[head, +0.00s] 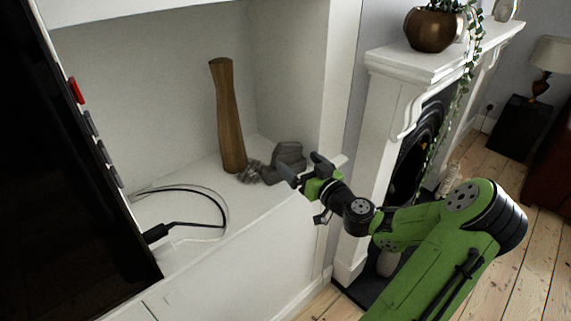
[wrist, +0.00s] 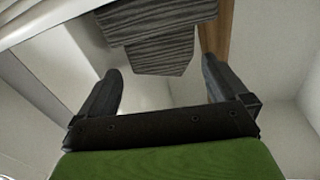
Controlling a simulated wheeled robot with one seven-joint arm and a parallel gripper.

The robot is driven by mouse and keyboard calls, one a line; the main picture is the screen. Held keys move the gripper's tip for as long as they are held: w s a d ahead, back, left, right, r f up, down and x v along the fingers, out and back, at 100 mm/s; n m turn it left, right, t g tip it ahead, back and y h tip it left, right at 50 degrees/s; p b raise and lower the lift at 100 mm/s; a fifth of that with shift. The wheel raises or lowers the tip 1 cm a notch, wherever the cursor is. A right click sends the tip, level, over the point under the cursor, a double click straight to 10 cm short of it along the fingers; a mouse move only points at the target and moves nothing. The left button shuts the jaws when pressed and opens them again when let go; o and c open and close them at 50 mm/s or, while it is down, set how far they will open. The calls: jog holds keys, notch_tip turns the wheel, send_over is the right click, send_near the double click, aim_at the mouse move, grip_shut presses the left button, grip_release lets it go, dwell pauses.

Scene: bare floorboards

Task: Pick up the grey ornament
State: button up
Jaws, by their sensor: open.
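The grey ornament (head: 289,158) sits on the white alcove shelf (head: 200,205), near its right end. It looks blocky and ribbed. In the wrist view the ribbed grey ornament (wrist: 160,45) shows at the top, just beyond and between the fingers. My gripper (head: 302,172) is at the shelf's front edge, right in front of the ornament, and hides part of it in the head view. In the wrist view my gripper (wrist: 162,85) has its two dark fingers spread wide with nothing between them. I cannot tell whether a finger touches the ornament.
A tall brown wooden vase (head: 230,120) stands just behind and left of the ornament. A black cable (head: 195,224) lies at the shelf's left beside a dark screen (head: 70,170). The alcove's side wall (head: 290,80) and a white mantelpiece (head: 400,65) stand to the right.

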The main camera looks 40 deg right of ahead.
aim_at(290, 154)
jog(key=w, duration=0.4)
jog(key=shift+w+d, duration=0.3)
jog(key=shift+w, duration=0.05)
jog(key=shift+s, duration=0.1)
jog(key=shift+c, duration=0.5)
jog(key=c, duration=0.7)
jog(key=shift+o, duration=0.2)
jog(key=shift+r, duration=0.1)
